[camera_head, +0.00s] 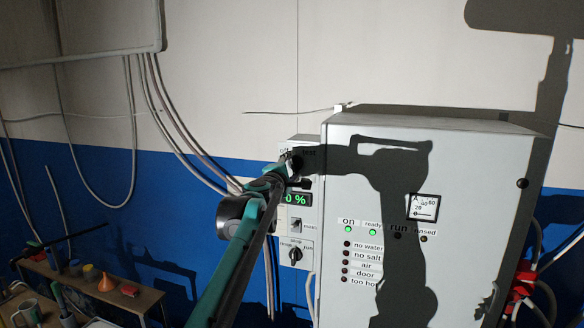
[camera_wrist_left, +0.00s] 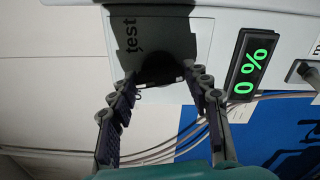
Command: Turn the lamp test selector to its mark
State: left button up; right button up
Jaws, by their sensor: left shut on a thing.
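The lamp test selector (camera_wrist_left: 165,68) is a dark knob in shadow at the top of a narrow grey control panel (camera_head: 307,250). The word "test" shows beside it in the left wrist view, and another label is mostly covered. My left gripper (camera_head: 294,164) is at this knob, with its fingers (camera_wrist_left: 164,92) on either side of it, shut on it. In the head view the gripper hides most of the knob, and its pointer direction cannot be told. My right gripper is not in view.
Below the selector are a green "0 %" display (camera_head: 295,199), a toggle switch (camera_head: 296,225) and a lower rotary knob (camera_head: 296,254). A large grey cabinet (camera_head: 470,190) with lamps stands close on the right. Cables hang left; a cluttered wooden shelf (camera_head: 140,297) is lower left.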

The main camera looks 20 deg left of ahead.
pick_arm(q)
jog(key=m, duration=0.5)
jog(key=shift+m, duration=0.4)
jog(key=m, duration=0.5)
jog(key=shift+m, duration=0.4)
jog(key=o, duration=1.2)
jog(key=shift+c, duration=0.2)
jog(key=s, duration=1.2)
jog(key=shift+a, duration=0.2)
